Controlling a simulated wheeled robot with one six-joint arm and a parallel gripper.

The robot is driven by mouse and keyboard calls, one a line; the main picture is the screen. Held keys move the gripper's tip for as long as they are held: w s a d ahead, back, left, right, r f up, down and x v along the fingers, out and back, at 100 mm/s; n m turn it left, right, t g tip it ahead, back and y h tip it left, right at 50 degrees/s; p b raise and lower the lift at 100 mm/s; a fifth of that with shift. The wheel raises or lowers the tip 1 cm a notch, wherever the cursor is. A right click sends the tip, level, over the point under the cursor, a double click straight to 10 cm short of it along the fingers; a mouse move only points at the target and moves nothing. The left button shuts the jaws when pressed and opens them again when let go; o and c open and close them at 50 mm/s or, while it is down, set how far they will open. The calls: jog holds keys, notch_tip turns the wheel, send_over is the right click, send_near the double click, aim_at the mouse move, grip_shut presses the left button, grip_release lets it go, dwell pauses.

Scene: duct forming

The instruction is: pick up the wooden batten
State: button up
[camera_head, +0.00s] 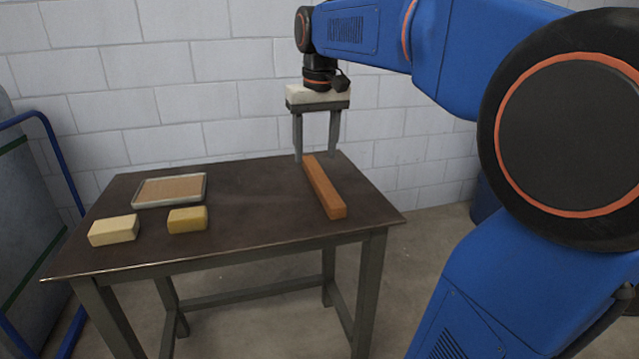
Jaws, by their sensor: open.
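The wooden batten (323,187) is a long orange-brown bar. It lies flat on the right part of the dark table (250,220), running from the back edge toward the front right. My gripper (316,158) points down at the batten's far end, with its two grey fingers apart. One finger shows to the left of the batten and the other to the right. Nothing is held between them. I cannot tell from this view how high the fingertips are above the tabletop.
A shallow tray (205,189) with a tan inside lies at the table's back left. A cream block (114,230) and a yellow block (187,220) lie in front of it. The table's middle is clear. A white block wall (220,100) stands behind. A blue-framed object (40,115) stands at far left.

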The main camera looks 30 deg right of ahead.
notch_tip(320, 180, up, 4)
jog(key=m+g, duration=0.1)
jog(key=g, duration=0.1)
send_over(320, 177)
jog(key=f, duration=1.1)
jog(key=shift+w+d+f, duration=0.1)
jog(key=shift+d+f, duration=0.1)
jog(key=shift+f, duration=0.05)
jog(key=shift+a+f, duration=0.2)
jog(key=shift+f, duration=2.5)
jog(key=c, duration=1.3)
